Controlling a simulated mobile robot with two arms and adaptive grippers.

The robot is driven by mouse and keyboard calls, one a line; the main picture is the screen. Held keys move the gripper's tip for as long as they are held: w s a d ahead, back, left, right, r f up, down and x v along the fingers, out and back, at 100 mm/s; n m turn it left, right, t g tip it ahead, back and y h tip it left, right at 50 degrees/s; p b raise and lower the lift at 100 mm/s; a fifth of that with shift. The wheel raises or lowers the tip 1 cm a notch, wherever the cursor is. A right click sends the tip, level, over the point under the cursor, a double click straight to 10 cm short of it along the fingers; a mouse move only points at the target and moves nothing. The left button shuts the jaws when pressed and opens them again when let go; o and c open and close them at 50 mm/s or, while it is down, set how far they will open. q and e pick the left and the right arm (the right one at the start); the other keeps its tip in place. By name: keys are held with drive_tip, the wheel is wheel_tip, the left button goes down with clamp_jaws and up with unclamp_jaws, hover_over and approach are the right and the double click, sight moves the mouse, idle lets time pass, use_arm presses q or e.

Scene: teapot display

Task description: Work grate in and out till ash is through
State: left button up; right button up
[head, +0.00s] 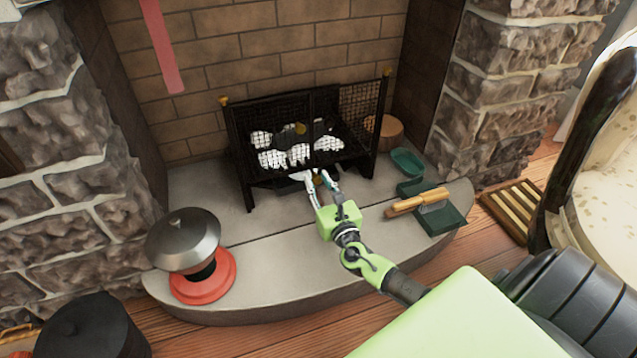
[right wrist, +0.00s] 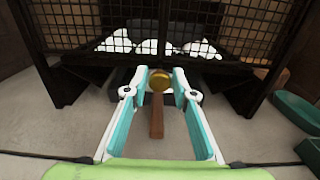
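The black fire grate (head: 310,166) stands in the brick fireplace, with mesh at its front and white, ashy lumps (head: 300,154) and dark pieces inside. At its lower front is a brass knob (right wrist: 160,80) with a brown bar below it, running toward the camera in the right wrist view. My right gripper (head: 318,180) is low in front of the grate. Its fingertips (right wrist: 160,76) sit on both sides of the knob and appear to touch it. Any ash under the grate is hidden. My left gripper is not in view.
On the hearth stand a red-based pot with a metal lid (head: 185,240), a log (head: 385,132), a green dish (head: 407,162) and a green dustpan (head: 440,218) with a brush (head: 418,202). A dark pot (head: 90,330) is lower left; an armchair (head: 600,150) is right.

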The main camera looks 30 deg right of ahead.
clamp_jaws()
drive_tip(key=p+v, duration=0.1)
drive_tip(key=v, duration=0.3)
drive_tip(key=shift+s+a+f, duration=0.1)
drive_tip(key=shift+s+f, duration=0.05)
drive_tip(key=shift+s, duration=0.05)
drive_tip(key=o, duration=0.6)
unclamp_jaws()
drive_tip(key=shift+s, duration=0.1)
drive_tip(key=v, duration=1.2)
